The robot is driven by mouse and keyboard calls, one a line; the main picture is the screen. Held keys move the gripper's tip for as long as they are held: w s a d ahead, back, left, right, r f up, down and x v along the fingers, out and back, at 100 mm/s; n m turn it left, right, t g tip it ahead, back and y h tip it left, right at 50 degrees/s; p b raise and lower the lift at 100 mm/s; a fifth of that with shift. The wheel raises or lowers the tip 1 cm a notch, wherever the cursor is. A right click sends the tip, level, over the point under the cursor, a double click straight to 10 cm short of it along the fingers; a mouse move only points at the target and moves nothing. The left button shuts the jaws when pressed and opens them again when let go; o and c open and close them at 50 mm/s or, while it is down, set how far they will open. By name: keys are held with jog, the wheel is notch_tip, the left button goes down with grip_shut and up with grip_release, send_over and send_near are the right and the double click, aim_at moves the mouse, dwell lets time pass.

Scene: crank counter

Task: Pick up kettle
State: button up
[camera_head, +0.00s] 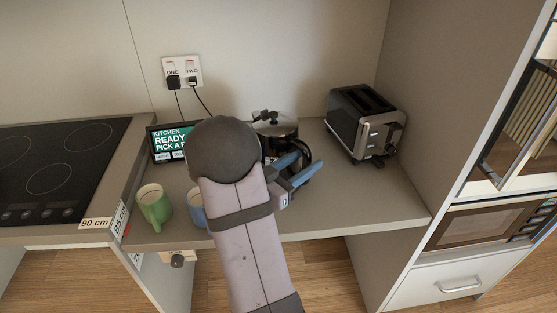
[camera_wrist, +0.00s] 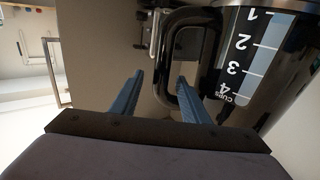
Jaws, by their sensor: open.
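The kettle (camera_head: 276,123) stands on the counter, steel with a black lid knob and black handle. My arm hides part of its body in the head view. In the wrist view, its black loop handle (camera_wrist: 169,60) and its cup scale (camera_wrist: 255,55) show close up. My gripper (camera_head: 303,168) is open, with blue fingers on the handle side of the kettle. In the wrist view, the near side of the handle appears between or just beyond the fingertips (camera_wrist: 159,77); I cannot tell whether they touch.
A toaster (camera_head: 366,125) stands right of the kettle. A green mug (camera_head: 153,207) and a partly hidden blue mug (camera_head: 197,208) stand at the left front. A display (camera_head: 172,143) stands behind them. The hob (camera_head: 60,165) is at left, a side wall at right.

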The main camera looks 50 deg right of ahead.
jog(key=shift+s+d+f+p, duration=0.1)
jog(key=shift+d+p, duration=0.15)
jog(key=shift+d, duration=0.65)
jog(key=shift+s+d+f+p, duration=0.15)
jog(key=shift+d+p, duration=0.1)
jog(key=shift+d, duration=0.65)
jog(key=shift+s+d+f+p, duration=0.1)
jog(key=shift+d+p, duration=0.15)
jog(key=shift+d, duration=0.65)
grip_shut()
jog(key=shift+r, duration=0.1)
